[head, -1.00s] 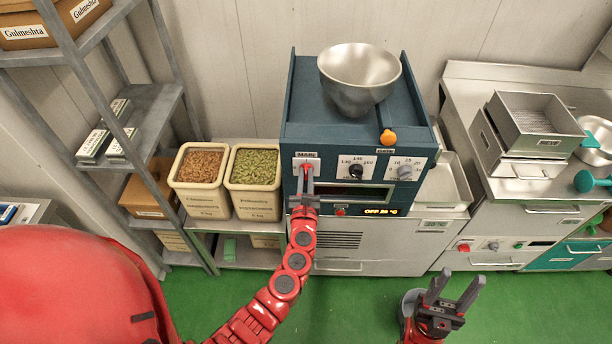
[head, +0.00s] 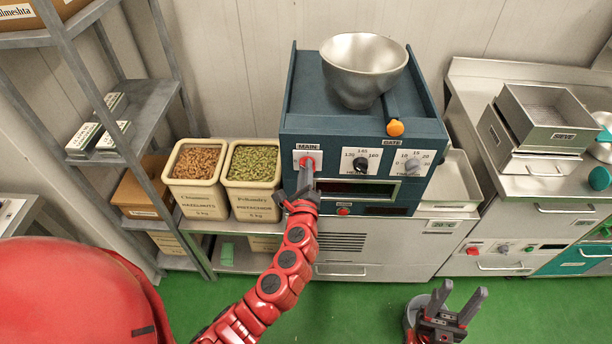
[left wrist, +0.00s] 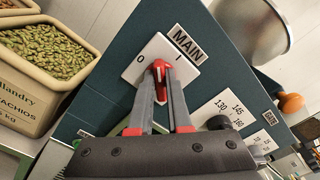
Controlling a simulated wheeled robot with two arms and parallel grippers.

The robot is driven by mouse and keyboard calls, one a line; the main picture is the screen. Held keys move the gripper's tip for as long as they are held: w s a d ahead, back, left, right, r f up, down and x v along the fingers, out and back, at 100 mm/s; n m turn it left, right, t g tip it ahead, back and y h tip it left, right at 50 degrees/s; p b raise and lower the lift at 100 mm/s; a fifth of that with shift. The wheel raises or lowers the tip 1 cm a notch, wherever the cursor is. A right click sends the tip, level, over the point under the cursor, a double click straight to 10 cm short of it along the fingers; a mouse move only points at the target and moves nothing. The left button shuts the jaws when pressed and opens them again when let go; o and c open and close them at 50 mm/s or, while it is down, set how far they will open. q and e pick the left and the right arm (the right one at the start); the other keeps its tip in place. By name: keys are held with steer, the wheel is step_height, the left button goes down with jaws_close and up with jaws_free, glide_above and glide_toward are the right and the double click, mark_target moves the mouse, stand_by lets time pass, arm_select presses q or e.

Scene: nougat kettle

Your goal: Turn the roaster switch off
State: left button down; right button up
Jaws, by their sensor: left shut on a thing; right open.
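The roaster (head: 290,125) is a dark blue box with a metal bowl on top. Its red main switch (head: 307,162) sits on a white plate marked MAIN at the front left. In the left wrist view the red switch (left wrist: 160,68) lies between the marks 0 and I; I cannot tell exactly which it points to. My left gripper (head: 306,178) is shut on the switch, and its fingertips hide part of it. The display strip (head: 383,211) low on the roaster front is dark. My right gripper (head: 462,298) is open and empty above the green floor at the lower right.
Heat and time knobs (head: 412,163) are right of the switch. Bins of hazelnuts (head: 195,165) and pistachios (head: 252,170) stand left. A steel counter (head: 470,90) stands right.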

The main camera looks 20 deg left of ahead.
arm_select(q)
steer(key=shift+a+f+n+b, duration=0.1)
steer(key=shift+f+n+b, duration=0.05)
steer(key=shift+n+b, duration=1.9)
steer(key=shift+f+n+b, duration=0.15)
steer(key=shift+n+b, duration=1.8)
steer(key=shift+n, duration=0.2)
steer(key=c, duration=0.9)
jaws_free()
steer(key=shift+r, duration=0.1)
steer(key=shift+o, duration=0.2)
steer(key=shift+s, duration=0.15)
